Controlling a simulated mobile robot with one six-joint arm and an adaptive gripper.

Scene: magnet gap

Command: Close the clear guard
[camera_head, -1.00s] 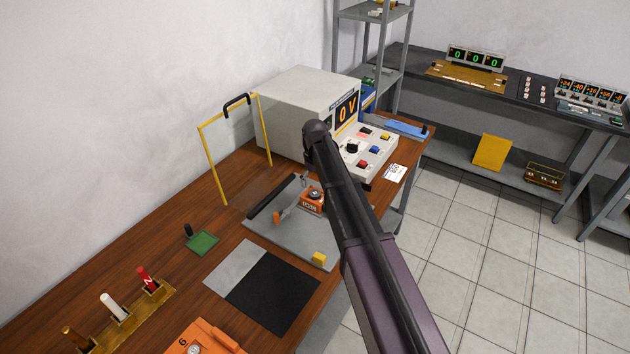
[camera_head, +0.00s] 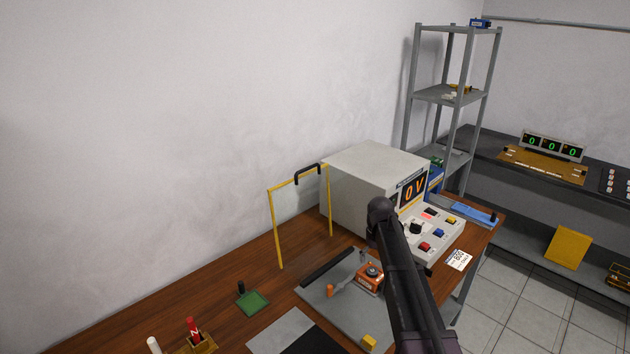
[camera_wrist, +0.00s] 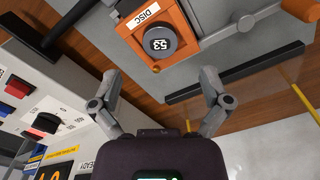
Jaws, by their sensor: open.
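The clear guard (camera_head: 302,220) stands upright at the back of the wooden bench in the head view. It is a see-through panel with a yellow frame and a black handle (camera_head: 307,173) on its top edge. A yellow edge of it shows at the right of the wrist view. In front of it a grey base plate (camera_head: 330,306) carries an orange unit (camera_head: 369,279), labelled DISC in the wrist view (camera_wrist: 158,40), and a black bar (camera_head: 327,267). My gripper (camera_wrist: 165,85) is open and empty in the wrist view, above the plate. In the head view my arm hides its fingers.
A grey supply box (camera_head: 375,185) reading 0 V and a control panel (camera_head: 436,232) with coloured buttons stand right of the guard. Bare bench (camera_head: 215,305) is free at the left. A shelf rack (camera_head: 455,95) stands behind.

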